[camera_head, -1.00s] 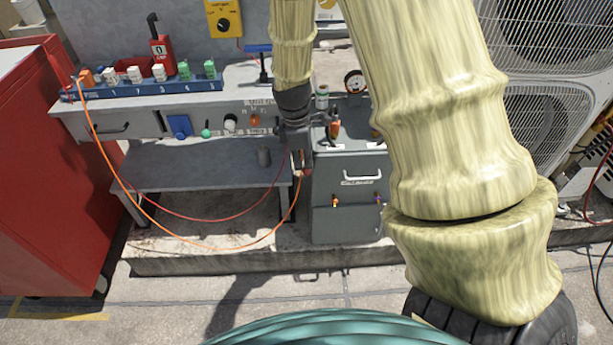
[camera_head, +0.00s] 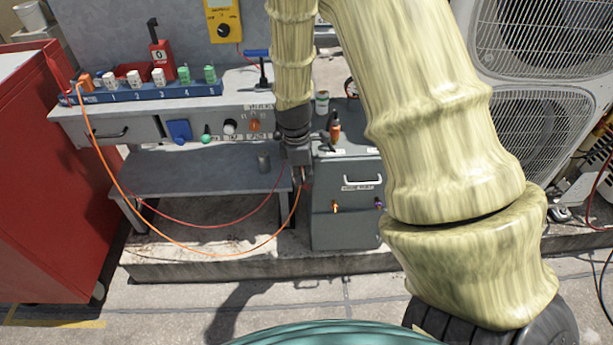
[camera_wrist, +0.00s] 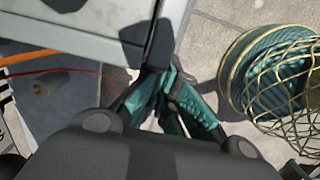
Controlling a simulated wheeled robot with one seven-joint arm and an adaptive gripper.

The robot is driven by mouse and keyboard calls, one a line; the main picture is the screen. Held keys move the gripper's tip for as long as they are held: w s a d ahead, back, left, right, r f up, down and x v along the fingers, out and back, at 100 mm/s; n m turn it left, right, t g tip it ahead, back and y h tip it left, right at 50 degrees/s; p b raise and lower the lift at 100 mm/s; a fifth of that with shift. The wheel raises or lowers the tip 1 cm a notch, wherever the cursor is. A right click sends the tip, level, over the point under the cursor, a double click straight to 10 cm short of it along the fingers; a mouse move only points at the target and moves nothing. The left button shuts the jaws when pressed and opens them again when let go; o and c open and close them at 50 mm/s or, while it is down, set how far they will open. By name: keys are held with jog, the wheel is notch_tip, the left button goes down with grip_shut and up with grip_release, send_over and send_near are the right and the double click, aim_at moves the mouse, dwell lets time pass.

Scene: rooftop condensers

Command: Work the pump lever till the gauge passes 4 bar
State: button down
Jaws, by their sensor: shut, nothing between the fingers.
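My gripper (camera_head: 300,178) hangs in front of the left edge of the grey cabinet (camera_head: 345,220), beside the bench. Its teal and dark fingers (camera_wrist: 165,98) are shut and empty in the wrist view. A round gauge (camera_head: 349,88) stands at the back of the cabinet top. My arm hides most of it, so its needle cannot be read.
The grey bench (camera_head: 75,118) carries a blue rack (camera_head: 150,92) of numbered blocks. An orange hose (camera_head: 180,242) and a red hose (camera_head: 205,221) hang below it near my gripper. A red cabinet (camera_head: 50,190) stands left, condenser units (camera_head: 540,125) right.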

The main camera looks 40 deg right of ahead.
jog(key=shift+f, duration=0.5)
jog(key=shift+r, duration=0.1)
jog(key=shift+w+a+r+p, duration=0.1)
jog(key=shift+a+r+p, duration=0.15)
jog(key=shift+p, duration=0.15)
jog(key=shift+w+a+r+p, duration=0.2)
jog(key=shift+w+a+p, duration=0.5)
jog(key=shift+a+p, duration=0.3)
notch_tip(320, 180, up, 12)
jog(key=a, duration=0.1)
jog(key=shift+w, duration=0.3)
